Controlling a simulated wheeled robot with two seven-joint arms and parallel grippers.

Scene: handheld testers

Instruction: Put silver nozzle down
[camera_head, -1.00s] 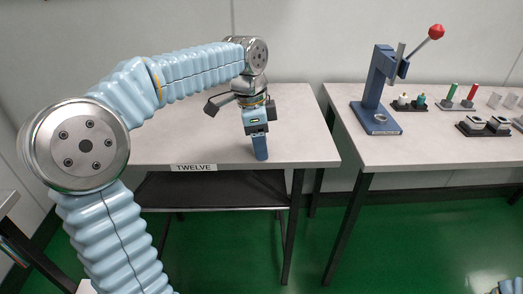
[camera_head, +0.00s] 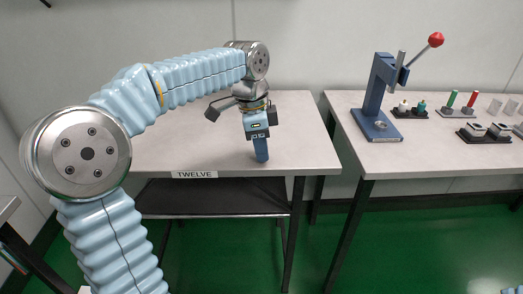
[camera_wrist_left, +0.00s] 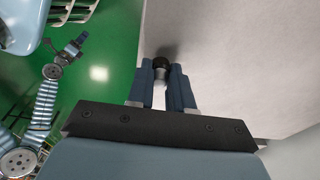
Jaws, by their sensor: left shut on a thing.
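My left gripper (camera_head: 261,156) points down over the front right part of the table labelled TWELVE. In the left wrist view its fingers (camera_wrist_left: 161,84) are shut on the silver nozzle (camera_wrist_left: 160,73), a small silver piece with a black end. The nozzle is near the table's edge in that view. Whether it touches the tabletop, I cannot tell. In the head view the nozzle is hidden by the fingers. My right gripper (camera_wrist_left: 76,46) shows small at the left of the left wrist view, away from the table, its jaws too small to read.
The TWELVE table (camera_head: 300,125) is otherwise bare, with a dark shelf (camera_head: 215,197) below. A gap separates it from the right table (camera_head: 430,155). That one carries a blue press (camera_head: 376,120) with a red knob, and several small holders with parts.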

